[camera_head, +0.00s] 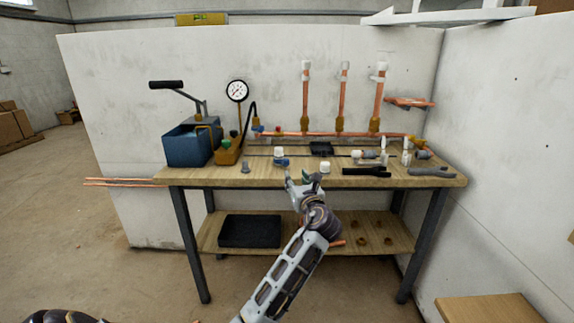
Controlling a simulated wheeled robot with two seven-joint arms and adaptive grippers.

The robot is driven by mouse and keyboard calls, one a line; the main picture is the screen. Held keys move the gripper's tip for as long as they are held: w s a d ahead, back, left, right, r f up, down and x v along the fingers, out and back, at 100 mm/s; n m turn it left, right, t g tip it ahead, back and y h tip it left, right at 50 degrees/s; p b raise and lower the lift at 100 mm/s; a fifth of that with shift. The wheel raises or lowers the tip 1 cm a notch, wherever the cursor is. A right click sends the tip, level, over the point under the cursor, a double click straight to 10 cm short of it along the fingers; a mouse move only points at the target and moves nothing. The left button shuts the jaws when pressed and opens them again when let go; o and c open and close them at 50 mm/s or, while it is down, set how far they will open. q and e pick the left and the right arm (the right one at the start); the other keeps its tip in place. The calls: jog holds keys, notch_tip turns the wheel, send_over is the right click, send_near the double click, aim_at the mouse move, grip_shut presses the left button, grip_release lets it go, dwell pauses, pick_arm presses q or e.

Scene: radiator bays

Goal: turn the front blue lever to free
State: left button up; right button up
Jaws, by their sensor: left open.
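A small valve with a white top and a blue lever (281,162) is near the front middle of the wooden workbench (220,173). Another small blue part (423,155) sits at the bench's right, and one more is at the left end of the copper pipe; I cannot tell their exact shapes. My left gripper (304,180) is open at the bench's front edge, just right of and in front of the blue lever. I see no contact with the lever, and its exact angle is too small to read. My right gripper is not in view.
A blue tank with a pump handle (187,145) and a pressure gauge (237,91) stand at the left. Copper risers (342,100) rise behind. Dark tools (367,171) lie at the front right. Copper rods (125,182) stick out left. A wooden surface (490,308) is at bottom right.

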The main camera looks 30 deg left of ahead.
aim_at(287, 164)
pick_arm(q)
jog(key=shift+w+a, duration=0.1)
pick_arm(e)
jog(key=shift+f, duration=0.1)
pick_arm(q)
jog(key=b+x, duration=0.4)
jog(key=x, duration=0.7)
jog(key=shift+b+x, duration=0.4)
jog(key=shift+x, duration=0.85)
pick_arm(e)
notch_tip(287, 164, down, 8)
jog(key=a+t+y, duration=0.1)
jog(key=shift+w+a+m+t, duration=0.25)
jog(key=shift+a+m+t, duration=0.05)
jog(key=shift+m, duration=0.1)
pick_arm(q)
grip_shut()
